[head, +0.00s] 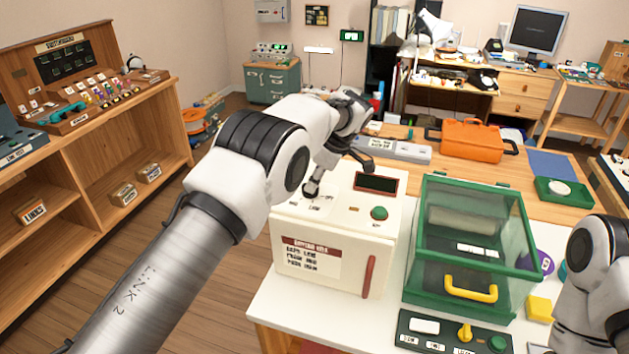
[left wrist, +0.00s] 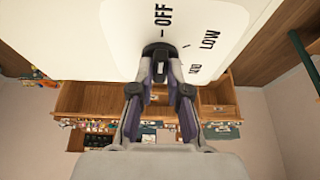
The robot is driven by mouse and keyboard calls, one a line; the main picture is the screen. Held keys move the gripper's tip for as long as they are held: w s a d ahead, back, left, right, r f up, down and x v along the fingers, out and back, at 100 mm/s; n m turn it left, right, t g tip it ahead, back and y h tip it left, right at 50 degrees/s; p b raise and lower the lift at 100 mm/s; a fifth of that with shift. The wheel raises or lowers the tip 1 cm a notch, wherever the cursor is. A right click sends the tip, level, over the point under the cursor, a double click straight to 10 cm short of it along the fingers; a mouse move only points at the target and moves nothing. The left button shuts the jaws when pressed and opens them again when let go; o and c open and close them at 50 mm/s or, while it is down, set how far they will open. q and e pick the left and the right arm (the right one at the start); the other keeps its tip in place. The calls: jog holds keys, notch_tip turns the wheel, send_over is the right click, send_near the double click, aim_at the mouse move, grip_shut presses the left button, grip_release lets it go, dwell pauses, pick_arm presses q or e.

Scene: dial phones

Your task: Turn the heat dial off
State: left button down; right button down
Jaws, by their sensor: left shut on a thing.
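The heat dial (left wrist: 157,49) is a small dark knob on a white plate with OFF, LOW and MED printed around it. In the left wrist view my left gripper (left wrist: 158,58) is shut on the dial, with one finger on each side. OFF is printed just beyond the knob, with a short tick between them. The fingers hide part of the knob, and I cannot tell where its pointer stands. In the head view my left gripper (head: 311,188) reaches down to the top of the cream oven-like box (head: 330,255). My right gripper is out of view.
The box top also has a dark display (head: 376,183) and a green button (head: 379,213). A green clear-sided case (head: 470,235) with a yellow handle stands close on the right. A control panel (head: 455,334) with a yellow knob lies in front. An orange toolbox (head: 472,139) sits behind.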

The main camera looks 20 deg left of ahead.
pick_arm(q)
jog(key=c, duration=1.1)
grip_release()
jog(key=shift+s+f, duration=0.2)
jog(key=shift+f, duration=0.1)
jog(key=shift+c, duration=0.2)
jog(key=shift+w+a, duration=0.1)
jog(key=v, duration=1.2)
jog(key=shift+a+r, duration=0.1)
